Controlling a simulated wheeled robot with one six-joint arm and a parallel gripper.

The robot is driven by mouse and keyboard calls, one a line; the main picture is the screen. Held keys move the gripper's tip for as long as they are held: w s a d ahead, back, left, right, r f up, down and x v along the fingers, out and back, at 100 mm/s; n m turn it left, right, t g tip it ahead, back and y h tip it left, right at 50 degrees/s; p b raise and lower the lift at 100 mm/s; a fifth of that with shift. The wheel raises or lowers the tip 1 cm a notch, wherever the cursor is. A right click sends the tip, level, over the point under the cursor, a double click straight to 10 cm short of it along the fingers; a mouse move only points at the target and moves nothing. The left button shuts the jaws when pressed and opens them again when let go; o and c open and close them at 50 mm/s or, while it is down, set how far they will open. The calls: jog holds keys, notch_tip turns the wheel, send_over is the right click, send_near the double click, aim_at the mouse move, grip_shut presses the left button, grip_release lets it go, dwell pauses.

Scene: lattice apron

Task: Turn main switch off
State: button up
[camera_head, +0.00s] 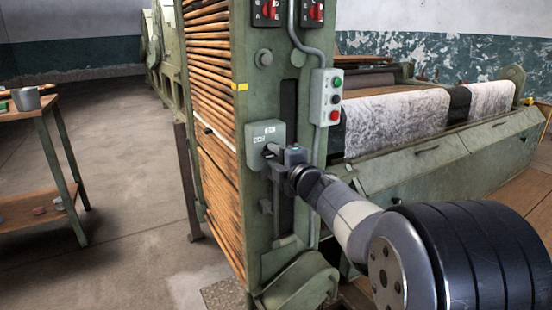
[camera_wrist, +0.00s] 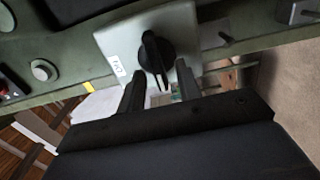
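The main switch is a black rotary knob (camera_wrist: 156,56) on a pale grey box (camera_wrist: 116,36), seen in the wrist view. The knob's long grip runs nearly up and down in that view, slightly tilted. A small white label with dark print, too blurred to read surely, is left of it. The box (camera_head: 252,152) also shows in the head view, on the green machine column; my gripper (camera_head: 276,153) is right in front of it and hides the knob. In the wrist view my gripper (camera_wrist: 160,76) is open, its fingers on either side of the knob's lower end. Contact cannot be told.
A grey push-button box (camera_head: 325,97) with conduit is on the column above right of my gripper. Two red rotary switches (camera_head: 313,11) are at the top. A roller bed with cloth (camera_head: 398,122) lies right. A workbench (camera_head: 35,112) stands left; the floor between is clear.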

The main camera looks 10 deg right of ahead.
jog(key=shift+s, duration=0.1)
jog(key=p+v, duration=0.2)
jog(key=v, duration=0.8)
jog(key=shift+s, duration=0.3)
jog(key=shift+d, duration=0.1)
jog(key=b+x, duration=0.2)
jog(key=x, duration=0.9)
jog(key=shift+s, duration=0.1)
